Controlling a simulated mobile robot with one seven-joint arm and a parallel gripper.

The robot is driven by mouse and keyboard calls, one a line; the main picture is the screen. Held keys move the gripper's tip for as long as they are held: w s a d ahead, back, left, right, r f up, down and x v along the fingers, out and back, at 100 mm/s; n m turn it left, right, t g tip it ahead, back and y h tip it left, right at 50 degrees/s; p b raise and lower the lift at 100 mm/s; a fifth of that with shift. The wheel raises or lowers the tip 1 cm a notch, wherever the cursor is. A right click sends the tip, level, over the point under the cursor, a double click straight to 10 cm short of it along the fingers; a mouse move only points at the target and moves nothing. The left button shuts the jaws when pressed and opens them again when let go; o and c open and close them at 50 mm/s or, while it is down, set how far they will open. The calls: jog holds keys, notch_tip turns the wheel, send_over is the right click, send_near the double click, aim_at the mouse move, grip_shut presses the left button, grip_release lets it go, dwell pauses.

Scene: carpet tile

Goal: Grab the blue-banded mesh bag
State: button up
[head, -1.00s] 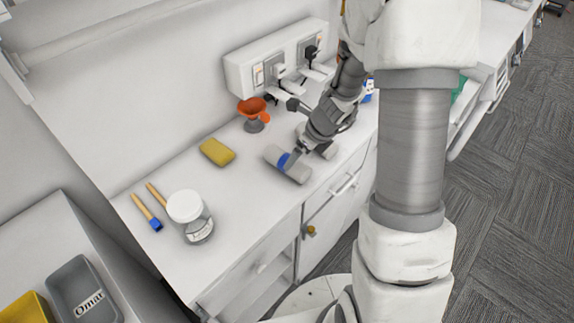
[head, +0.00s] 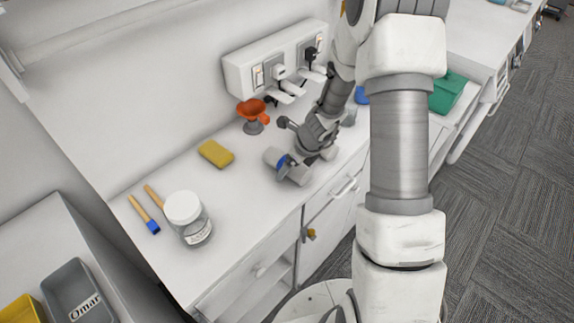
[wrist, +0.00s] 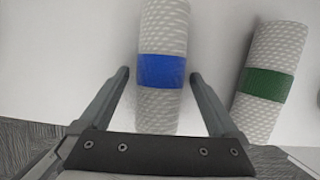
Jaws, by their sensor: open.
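The blue-banded mesh bag (wrist: 162,40) is a pale grey patterned roll with a blue band around its middle. In the wrist view it lies between the two fingers of my gripper (wrist: 159,76), with a gap on each side. My gripper is open, and its fingertips are level with the blue band. In the head view the bag (head: 272,155) lies on the white counter near its front edge, partly hidden by my gripper (head: 291,165).
A similar green-banded mesh bag (wrist: 262,82) lies just right of my right finger. On the counter (head: 150,265) are a yellow sponge (head: 215,153), an orange-topped object (head: 252,112), a white-lidded jar (head: 188,218) and two brushes. A socket box (head: 245,72) is on the wall behind.

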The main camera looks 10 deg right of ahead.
jog(key=c, duration=1.4)
jog(key=shift+c, duration=0.2)
